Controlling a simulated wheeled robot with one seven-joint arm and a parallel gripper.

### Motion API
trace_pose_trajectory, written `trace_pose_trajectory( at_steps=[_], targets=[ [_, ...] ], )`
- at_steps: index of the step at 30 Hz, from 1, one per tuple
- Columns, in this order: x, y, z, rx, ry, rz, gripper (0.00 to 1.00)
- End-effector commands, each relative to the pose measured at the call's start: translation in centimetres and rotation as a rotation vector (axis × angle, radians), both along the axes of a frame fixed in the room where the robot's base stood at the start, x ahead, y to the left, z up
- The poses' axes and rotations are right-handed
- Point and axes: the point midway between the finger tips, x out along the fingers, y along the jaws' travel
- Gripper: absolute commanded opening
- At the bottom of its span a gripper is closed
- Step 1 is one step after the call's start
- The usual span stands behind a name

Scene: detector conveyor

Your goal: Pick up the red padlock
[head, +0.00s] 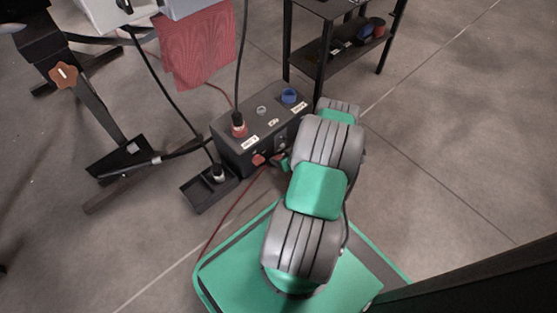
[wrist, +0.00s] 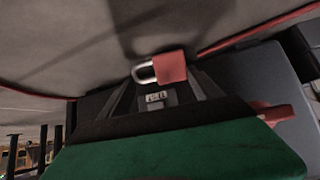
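The red padlock (wrist: 171,68) shows in the wrist view, just beyond my fingertips, with its pale metal shackle pointing left. My gripper (wrist: 163,88) has its two dark fingers spread apart, with nothing visible held between them. I cannot tell whether a finger touches the padlock. In the head view my arm reaches down to the front side of a dark control box (head: 229,147), and the fingers are mostly hidden. A small red part (head: 258,159) shows on that side; I cannot tell if it is the padlock.
The box has a red-collared plug (head: 238,127) and a blue socket (head: 289,96) on top. A red cable trails across the floor. A small black tray (head: 205,189) lies left of the box. A dark shelf (head: 345,50) stands behind. A red handle (wrist: 272,113) is right of my gripper.

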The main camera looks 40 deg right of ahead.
Motion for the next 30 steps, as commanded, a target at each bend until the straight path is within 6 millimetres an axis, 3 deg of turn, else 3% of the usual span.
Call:
trace_pose_trajectory(
  at_steps=[13,23,30],
  targets=[
    [0.0,0.0,0.0,0.000,0.000,0.000,0.24],
    [-0.6,-1.0,1.4,-0.001,-0.002,-0.004,0.24],
    [-3.2,-4.8,4.1,-0.002,-0.002,-0.006,0.24]
  ],
)
